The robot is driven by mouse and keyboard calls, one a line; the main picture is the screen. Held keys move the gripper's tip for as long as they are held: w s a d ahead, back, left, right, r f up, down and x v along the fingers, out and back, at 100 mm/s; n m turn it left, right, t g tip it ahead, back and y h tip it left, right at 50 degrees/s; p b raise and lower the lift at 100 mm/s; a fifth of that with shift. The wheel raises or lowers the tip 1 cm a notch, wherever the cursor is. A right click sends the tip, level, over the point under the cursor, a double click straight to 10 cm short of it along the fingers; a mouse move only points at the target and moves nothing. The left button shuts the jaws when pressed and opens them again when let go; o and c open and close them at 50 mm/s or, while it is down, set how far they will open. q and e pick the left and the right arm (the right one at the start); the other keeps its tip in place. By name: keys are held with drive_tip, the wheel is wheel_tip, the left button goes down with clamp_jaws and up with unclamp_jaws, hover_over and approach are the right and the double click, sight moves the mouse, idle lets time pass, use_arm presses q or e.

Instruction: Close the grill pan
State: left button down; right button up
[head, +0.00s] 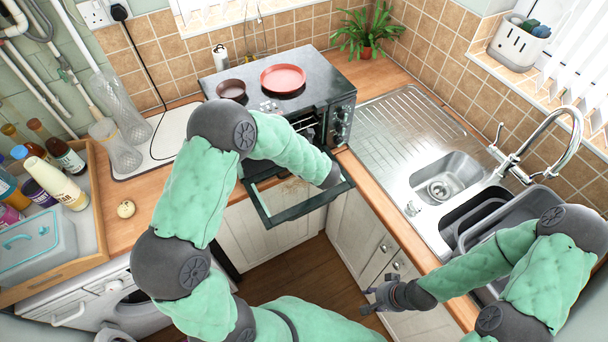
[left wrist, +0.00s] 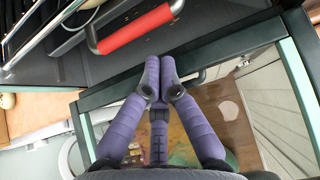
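The grill pan shows in the left wrist view by its red handle (left wrist: 135,30) on metal brackets and some wire rods at the upper left. How far it sticks out of the oven I cannot tell. The small dark oven (head: 345,112) stands on the counter, its glass door (head: 312,203) folded down open. My left gripper (left wrist: 160,63) has its purple fingers drawn together, just below the red handle and above the open door, with no visible object between them. In the head view my left arm mostly hides it. My right gripper (head: 372,298) is open and empty before the cupboards.
A red plate (head: 283,78) and a brown bowl (head: 231,89) sit on the oven top. A plant (head: 367,30) stands behind it. The sink (head: 440,180) is at right; a wooden tray (head: 98,205) with bottles is at left. Floor before the cupboards is clear.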

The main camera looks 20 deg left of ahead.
use_arm(q)
drive_tip(key=shift+s+d+f, duration=0.1)
drive_tip(key=shift+s+d, duration=0.55)
drive_tip(key=shift+d, duration=0.3)
drive_tip(key=v, duration=0.3)
drive_tip(key=shift+s+a, duration=0.15)
drive_tip(key=shift+a, duration=0.1)
drive_tip(key=p+v, duration=0.1)
drive_tip(key=v, duration=0.6)
use_arm(e)
drive_tip(key=shift+s+d+r, duration=0.2)
drive_tip(key=shift+s+r, duration=0.2)
drive_tip(key=shift+s, duration=0.15)
use_arm(q)
drive_tip(key=shift+d, duration=0.1)
use_arm(e)
drive_tip(key=shift+s+d, duration=0.1)
drive_tip(key=shift+s, duration=0.05)
